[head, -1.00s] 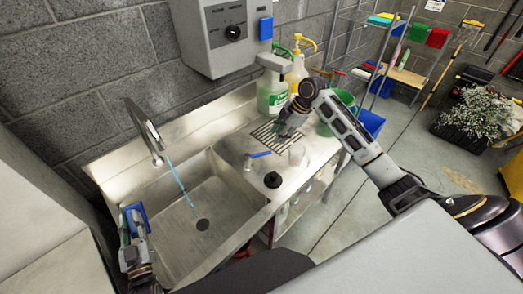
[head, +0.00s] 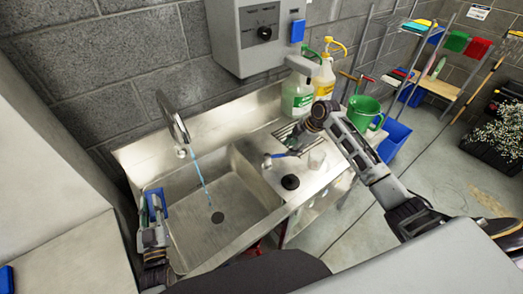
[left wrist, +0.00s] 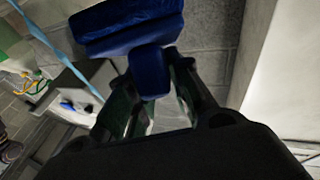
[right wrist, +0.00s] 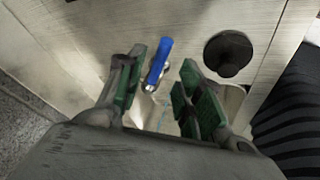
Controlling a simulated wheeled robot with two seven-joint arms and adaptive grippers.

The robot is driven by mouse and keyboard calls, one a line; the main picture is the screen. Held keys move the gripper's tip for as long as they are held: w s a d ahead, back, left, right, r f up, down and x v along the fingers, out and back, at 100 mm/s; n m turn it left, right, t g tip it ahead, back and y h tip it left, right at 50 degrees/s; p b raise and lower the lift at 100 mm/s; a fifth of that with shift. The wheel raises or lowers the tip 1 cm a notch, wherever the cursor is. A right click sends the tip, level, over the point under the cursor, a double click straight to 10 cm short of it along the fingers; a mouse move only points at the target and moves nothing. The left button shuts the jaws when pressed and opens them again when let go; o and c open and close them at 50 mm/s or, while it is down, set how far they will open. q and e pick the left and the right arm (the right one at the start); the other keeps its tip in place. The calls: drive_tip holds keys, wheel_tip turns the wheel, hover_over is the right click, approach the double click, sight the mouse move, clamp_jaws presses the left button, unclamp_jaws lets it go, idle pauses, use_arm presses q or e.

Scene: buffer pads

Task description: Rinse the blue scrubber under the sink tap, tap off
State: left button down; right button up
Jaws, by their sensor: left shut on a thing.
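The blue scrubber (head: 155,203) is held by my left gripper (head: 153,222), which is shut on it at the left side of the steel sink (head: 190,235). In the left wrist view the scrubber (left wrist: 130,28) shows its blue head and grip between the fingers. A thin blue water stream (head: 201,172) runs from the tap (head: 172,118) into the basin, to the right of the scrubber and apart from it. My right gripper (right wrist: 164,78) is open. The blue tap lever (right wrist: 157,62) lies between its fingertips in the right wrist view, with gaps on both sides.
A black round knob (head: 290,182) sits on the counter beside the lever. Behind the right gripper stand a green-labelled bottle (head: 297,95), a yellow pump bottle (head: 325,78) and a green jug (head: 363,112). A grey wall box (head: 262,35) hangs above.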

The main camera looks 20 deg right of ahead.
sight(278, 156)
drive_tip(key=shift+p+x, duration=0.4)
drive_tip(key=shift+x, duration=1.95)
clamp_jaws()
